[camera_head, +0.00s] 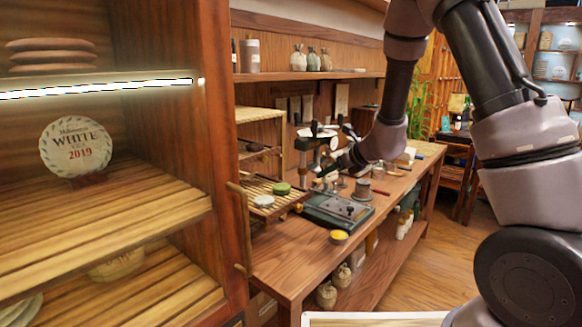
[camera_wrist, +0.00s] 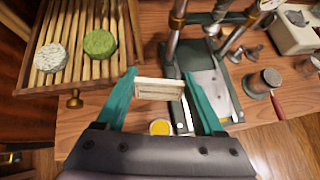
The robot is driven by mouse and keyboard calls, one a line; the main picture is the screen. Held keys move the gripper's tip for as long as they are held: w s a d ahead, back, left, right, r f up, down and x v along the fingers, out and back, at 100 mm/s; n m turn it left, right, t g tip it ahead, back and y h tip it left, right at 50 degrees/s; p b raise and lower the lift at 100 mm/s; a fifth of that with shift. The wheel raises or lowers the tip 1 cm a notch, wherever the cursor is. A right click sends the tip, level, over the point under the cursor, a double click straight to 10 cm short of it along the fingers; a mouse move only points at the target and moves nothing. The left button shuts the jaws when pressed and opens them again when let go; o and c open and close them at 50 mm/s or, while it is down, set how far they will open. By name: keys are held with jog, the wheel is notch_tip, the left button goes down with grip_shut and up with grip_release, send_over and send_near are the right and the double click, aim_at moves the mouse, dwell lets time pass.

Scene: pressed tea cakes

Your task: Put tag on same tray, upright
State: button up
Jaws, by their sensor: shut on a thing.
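My gripper (camera_wrist: 159,78) has teal fingers and is shut on a small cream tag (camera_wrist: 158,90), which spans between the fingertips with its face towards the wrist camera. In the head view the gripper is at the end of my arm over the workbench, and the tag is hard to make out there. A slatted wooden tray (camera_head: 287,203) sticks out from a small rack left of the press. It holds a pale grey cake (camera_head: 263,201) and a green cake (camera_head: 281,188). In the wrist view the tray (camera_wrist: 70,87) lies left of the tag, apart from it.
A press with a green base (camera_head: 338,212) stands right of the tray. A yellow round item (camera_head: 339,236) sits at the bench's front edge. A grey cylindrical pot (camera_wrist: 263,82) is at the right. A tall wooden cabinet (camera_head: 215,150) stands close on the left.

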aim_at(289, 192)
jog(key=s+a+r+n+g+y, duration=0.1)
jog(key=a, duration=0.5)
jog(key=s+a+r+n+g+y, duration=0.1)
jog(key=s+a+r+n, duration=0.1)
jog(key=a, duration=0.3)
jog(key=shift+w+f, duration=0.1)
jog(key=shift+f, duration=3.3)
jog(key=shift+f, duration=0.55)
jog(key=o, duration=1.4)
